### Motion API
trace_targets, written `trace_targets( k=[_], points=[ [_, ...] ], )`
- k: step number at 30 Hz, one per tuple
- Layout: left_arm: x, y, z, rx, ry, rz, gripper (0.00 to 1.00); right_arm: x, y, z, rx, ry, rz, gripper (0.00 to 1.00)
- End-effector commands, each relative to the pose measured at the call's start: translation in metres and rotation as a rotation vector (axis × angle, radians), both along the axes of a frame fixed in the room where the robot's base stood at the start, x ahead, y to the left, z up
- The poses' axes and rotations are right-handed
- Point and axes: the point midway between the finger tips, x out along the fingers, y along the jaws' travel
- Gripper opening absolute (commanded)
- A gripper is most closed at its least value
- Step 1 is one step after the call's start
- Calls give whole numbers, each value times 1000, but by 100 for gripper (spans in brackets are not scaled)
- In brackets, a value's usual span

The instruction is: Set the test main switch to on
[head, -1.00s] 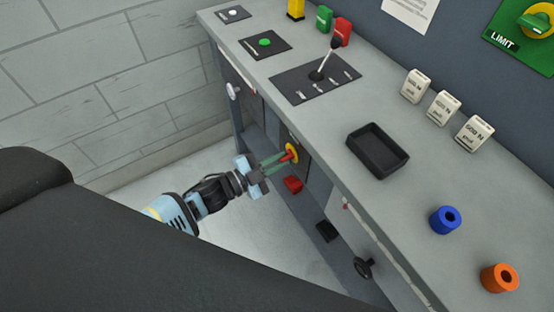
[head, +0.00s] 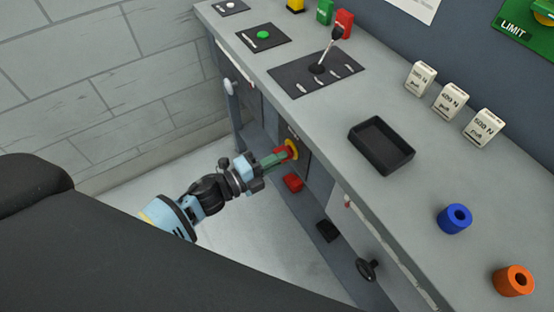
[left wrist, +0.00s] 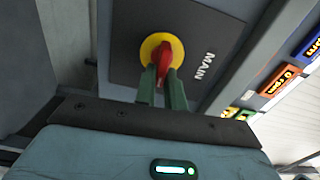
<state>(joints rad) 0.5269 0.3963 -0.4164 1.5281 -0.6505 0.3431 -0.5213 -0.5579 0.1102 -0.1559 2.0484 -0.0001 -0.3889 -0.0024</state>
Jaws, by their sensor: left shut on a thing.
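The main switch is a red handle on a yellow disc (head: 293,147), on the front face of the bench under the worktop. In the left wrist view the red handle (left wrist: 169,60) sits on the yellow disc, on a dark plate lettered MAIN. My left gripper (head: 281,155) reaches in from the left, its green fingers shut on the red handle. The wrist view shows the fingertips (left wrist: 164,76) at the handle's lower part. The handle looks close to upright in that view, tilted slightly. My right gripper is in neither view.
A red block (head: 293,182), a black box (head: 327,231) and a black handwheel (head: 366,269) are on the bench front below. The worktop (head: 330,120) carries a lever panel (head: 302,83), a black tray (head: 374,158) and white weight blocks (head: 451,103). Open floor lies left of the bench.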

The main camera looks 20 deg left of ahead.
Motion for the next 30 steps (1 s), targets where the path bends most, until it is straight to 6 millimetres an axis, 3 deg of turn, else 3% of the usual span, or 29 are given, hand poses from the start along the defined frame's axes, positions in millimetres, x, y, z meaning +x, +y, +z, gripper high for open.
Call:
trace_targets(
  k=[19, 20, 24, 30],
  points=[
    [0, 0, -1, 42, -32, 0, 0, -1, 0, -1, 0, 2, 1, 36],
    [0, 0, -1, 42, -32, 0, 12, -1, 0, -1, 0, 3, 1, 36],
    [0, 0, -1, 42, -32, 0, 30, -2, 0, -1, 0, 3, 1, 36],
    [0, 0, -1, 42, -31, 0, 33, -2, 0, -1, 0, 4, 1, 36]
  ],
)
